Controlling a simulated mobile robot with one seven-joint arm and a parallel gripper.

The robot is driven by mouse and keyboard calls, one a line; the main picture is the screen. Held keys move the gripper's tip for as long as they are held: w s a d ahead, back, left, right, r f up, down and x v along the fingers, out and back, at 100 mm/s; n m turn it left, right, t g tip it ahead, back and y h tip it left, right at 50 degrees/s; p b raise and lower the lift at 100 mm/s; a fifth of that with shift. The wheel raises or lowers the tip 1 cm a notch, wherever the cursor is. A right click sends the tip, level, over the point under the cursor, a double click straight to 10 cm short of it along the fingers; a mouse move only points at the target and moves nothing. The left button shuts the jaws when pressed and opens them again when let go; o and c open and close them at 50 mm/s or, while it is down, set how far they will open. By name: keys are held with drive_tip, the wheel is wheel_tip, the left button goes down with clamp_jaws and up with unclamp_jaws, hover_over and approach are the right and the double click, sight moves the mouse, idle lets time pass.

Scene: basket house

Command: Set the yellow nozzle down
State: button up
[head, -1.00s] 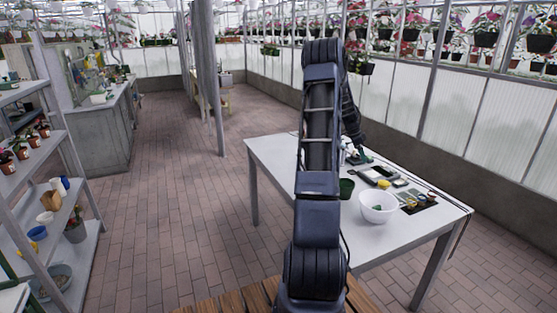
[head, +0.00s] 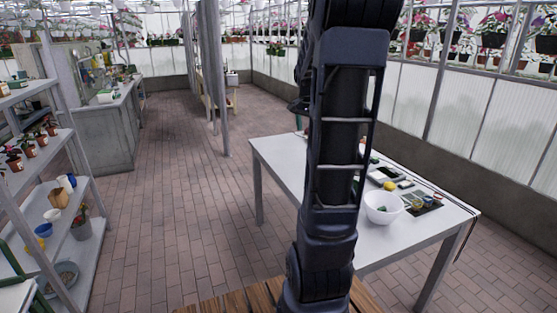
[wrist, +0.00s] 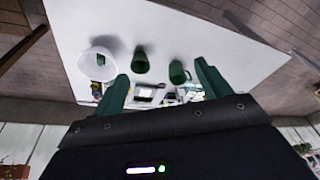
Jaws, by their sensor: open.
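A small yellow item (head: 389,185), which looks like the yellow nozzle, lies on the white table (head: 285,160) just behind the white bowl (head: 383,207). It is too small to make out its shape. In the wrist view my gripper (wrist: 162,84) is open, its two green fingers spread wide with nothing held between them. The table lies beyond the fingertips, apart from them. In the head view my arm stands upright in front of the table and I cannot make out the fingers. I cannot pick out the yellow item clearly in the wrist view.
Two green cups (wrist: 140,62) (wrist: 178,73) and the bowl (wrist: 98,60) show on the table in the wrist view. Small tools and a dark mat (head: 422,203) lie at the table's right. Shelves with pots (head: 50,190) stand at left. The brick floor between is clear.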

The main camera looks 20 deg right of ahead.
drive_tip(key=s+a+n+t+y, duration=0.2)
drive_tip(key=s+a+n, duration=1)
drive_tip(key=s+a, duration=0.9)
drive_tip(key=shift+s+a+r+t, duration=0.15)
drive_tip(key=shift+a+r+t, duration=0.05)
drive_tip(key=shift+a+t, duration=0.2)
idle(0.4)
